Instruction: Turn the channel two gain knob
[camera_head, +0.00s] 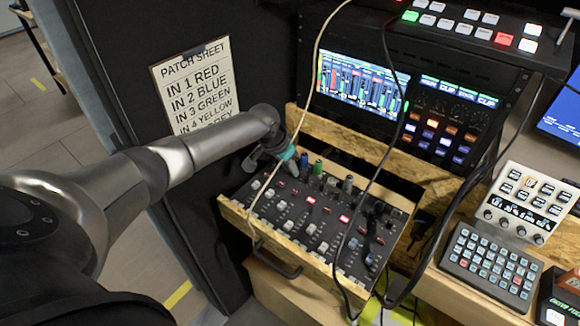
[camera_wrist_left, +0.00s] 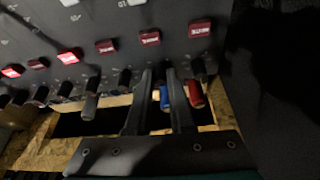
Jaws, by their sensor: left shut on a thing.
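The mixer panel (camera_head: 310,222) sits in a wooden drawer, with rows of knobs and red buttons. My left gripper (camera_head: 292,170) reaches down to the panel's back left, at the row of small dark knobs. In the left wrist view its two fingers (camera_wrist_left: 160,72) straddle one spot in that row, second from the right there. The channel two gain knob is mostly hidden between the fingertips, which are shut on it. A blue plug (camera_wrist_left: 163,97) shows between the fingers, and a red plug (camera_wrist_left: 194,94) beside them. My right gripper is not in view.
A green plug (camera_head: 318,167) stands just right of my gripper. Cream and black cables hang across the panel. A patch sheet (camera_head: 195,85) is on the dark wall behind my arm. A screen (camera_head: 358,86) stands behind; a keypad (camera_head: 488,266) is at right.

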